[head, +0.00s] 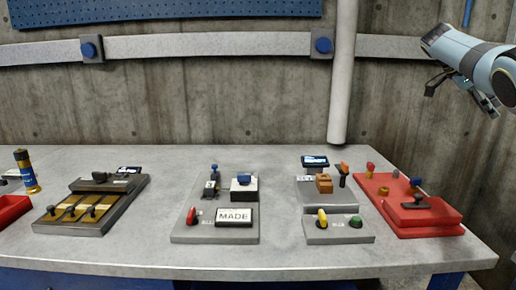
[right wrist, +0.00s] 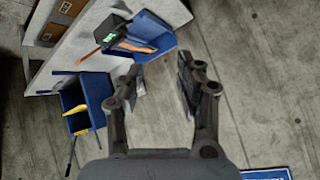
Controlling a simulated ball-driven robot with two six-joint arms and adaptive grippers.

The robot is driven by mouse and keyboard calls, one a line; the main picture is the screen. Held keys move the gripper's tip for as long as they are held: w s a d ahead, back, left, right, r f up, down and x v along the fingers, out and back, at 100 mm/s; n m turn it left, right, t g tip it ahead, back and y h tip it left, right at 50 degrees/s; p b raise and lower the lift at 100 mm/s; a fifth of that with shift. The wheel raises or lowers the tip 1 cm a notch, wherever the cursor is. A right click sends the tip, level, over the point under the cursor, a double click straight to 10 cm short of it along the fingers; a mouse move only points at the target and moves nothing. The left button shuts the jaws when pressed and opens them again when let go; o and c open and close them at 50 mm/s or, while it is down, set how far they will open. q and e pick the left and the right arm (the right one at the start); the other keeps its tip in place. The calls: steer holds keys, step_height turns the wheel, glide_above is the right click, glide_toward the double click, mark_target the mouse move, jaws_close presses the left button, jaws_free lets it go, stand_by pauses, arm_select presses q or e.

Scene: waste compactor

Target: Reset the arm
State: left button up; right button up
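My right gripper (head: 466,92) is raised at the upper right of the head view, above and behind the right end of the workbench (head: 280,165). In the right wrist view its two fingers (right wrist: 160,82) are spread apart with nothing between them. It touches nothing. My left gripper is not in the head view.
The bench carries a red control panel (head: 430,219), a grey panel with a yellow lever (head: 338,234), a panel marked MADE (head: 213,232) and a panel with several levers (head: 92,222). A vertical pipe (head: 342,80) stands behind. The right wrist view shows blue bins (right wrist: 158,32).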

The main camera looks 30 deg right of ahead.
steer(key=s+d+f+n+t+h, duration=0.2)
steer(key=d+f+n+h, duration=0.15)
steer(key=f+n, duration=0.6)
steer(key=s+d+f+n+t+h, duration=0.15)
steer(key=d+f+n, duration=0.25)
steer(key=f+n, duration=0.5)
steer(key=s+a+f+n+t+y, duration=0.1)
steer(key=s+f+n+t, duration=0.5)
steer(key=s+f+n, duration=0.95)
steer(key=s+a+f+g+y, duration=0.1)
steer(key=s+a+f+y, duration=0.15)
steer(key=a+f, duration=0.9)
steer(key=s+a+f+y, duration=0.2)
steer(key=s+a+f, duration=0.1)
steer(key=a+f, duration=0.9)
steer(key=s+a+f+m+y, duration=0.1)
steer(key=a+f+y, duration=0.15)
steer(key=a, duration=0.95)
steer(key=s+a+f+y, duration=0.1)
steer(key=a+f, duration=0.3)
steer(key=a, duration=0.7)
steer(key=s+a+f+m+y, duration=0.1)
steer(key=s+a+f, duration=0.15)
steer(key=a, duration=0.95)
step_height(320, 180, down, 8)
steer(key=a+g+b, duration=0.1)
steer(key=b, duration=0.5)
steer(key=shift+a+r+y+b, duration=0.15)
steer(key=shift+a+y+b, duration=0.1)
steer(key=shift+y+b, duration=0.05)
